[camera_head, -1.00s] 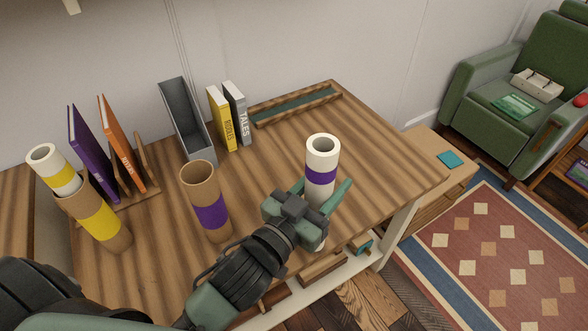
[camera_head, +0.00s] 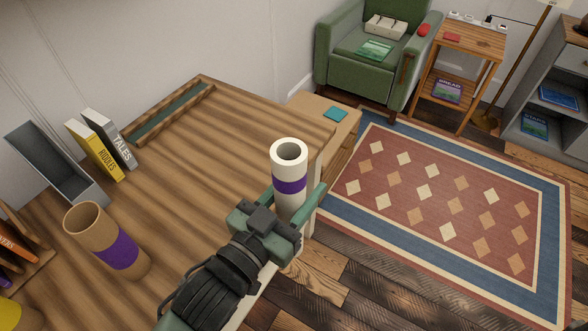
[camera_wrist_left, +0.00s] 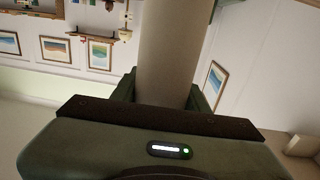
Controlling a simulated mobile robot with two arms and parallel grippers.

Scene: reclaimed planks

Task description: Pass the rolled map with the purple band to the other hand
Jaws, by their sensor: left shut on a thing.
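The rolled map with the purple band (camera_head: 289,168) is a white upright tube with an open top. My left gripper (camera_head: 298,203) is shut on it below the band and holds it near the right front edge of the desk. In the left wrist view the map (camera_wrist_left: 172,55) rises between the fingers as a plain pale tube, and its band does not show there. My right gripper is in neither current view.
A brown cardboard tube with a purple band (camera_head: 108,240) stands on the desk (camera_head: 215,150). A grey holder (camera_head: 55,160), two books (camera_head: 100,145) and a shallow wooden tray (camera_head: 170,112) are at the back. The desk's right part is clear. A rug (camera_head: 440,190) lies beyond.

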